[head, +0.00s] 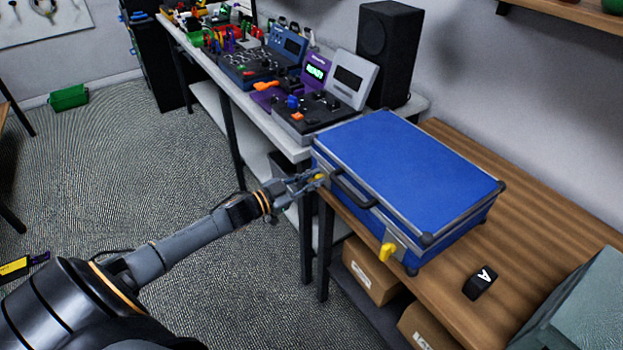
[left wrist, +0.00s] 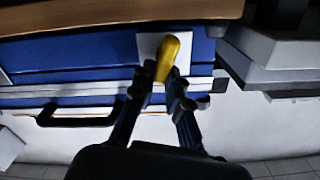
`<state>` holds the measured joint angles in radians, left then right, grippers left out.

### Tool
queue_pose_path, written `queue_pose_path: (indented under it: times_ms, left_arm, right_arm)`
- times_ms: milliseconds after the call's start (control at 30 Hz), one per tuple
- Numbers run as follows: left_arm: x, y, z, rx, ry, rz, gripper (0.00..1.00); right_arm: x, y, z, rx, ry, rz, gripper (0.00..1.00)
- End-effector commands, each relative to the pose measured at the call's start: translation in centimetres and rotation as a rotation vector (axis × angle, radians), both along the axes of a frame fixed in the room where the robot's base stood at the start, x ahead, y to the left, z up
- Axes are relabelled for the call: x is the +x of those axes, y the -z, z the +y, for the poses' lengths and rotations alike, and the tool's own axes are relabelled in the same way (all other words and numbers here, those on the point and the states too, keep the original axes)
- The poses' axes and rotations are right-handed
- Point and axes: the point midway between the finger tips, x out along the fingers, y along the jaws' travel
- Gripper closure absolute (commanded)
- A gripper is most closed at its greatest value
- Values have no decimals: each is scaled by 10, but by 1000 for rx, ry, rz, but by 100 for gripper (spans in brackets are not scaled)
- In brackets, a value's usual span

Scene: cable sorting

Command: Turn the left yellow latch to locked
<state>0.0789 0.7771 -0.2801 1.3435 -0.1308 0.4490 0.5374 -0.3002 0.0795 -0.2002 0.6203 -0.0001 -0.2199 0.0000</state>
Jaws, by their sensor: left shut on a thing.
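A closed blue case (head: 410,165) with metal edges lies on the wooden table, its black handle (head: 353,191) facing me. Its left yellow latch (head: 319,177) is at the far left end of the front side, mostly hidden by my left gripper (head: 308,181). In the left wrist view the yellow latch (left wrist: 167,58) stands out from a pale plate, slightly tilted, and the fingertips of my left gripper (left wrist: 166,84) are closed around its end. The right yellow latch (head: 387,251) is on the near right of the front side and points downward. My right gripper is not seen.
The wooden table (head: 471,245) carries a black block marked A (head: 481,283) and a grey-green box (head: 585,305) at the right. A bench with devices and a black speaker (head: 388,50) stands behind left. Cardboard boxes (head: 370,272) sit below the table. The carpet in front is clear.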

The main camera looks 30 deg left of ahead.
Motion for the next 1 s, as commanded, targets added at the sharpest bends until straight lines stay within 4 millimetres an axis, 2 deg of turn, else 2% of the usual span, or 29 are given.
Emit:
queue_pose_path:
  times_ms: [467, 1000]
  left_arm:
    - [-3, 7, -7, 420, 0, -175, 100]
    - [-5, 16, -11, 880, 0, -364, 100]
  right_arm:
    - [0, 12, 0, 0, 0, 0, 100]
    - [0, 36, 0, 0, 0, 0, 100]
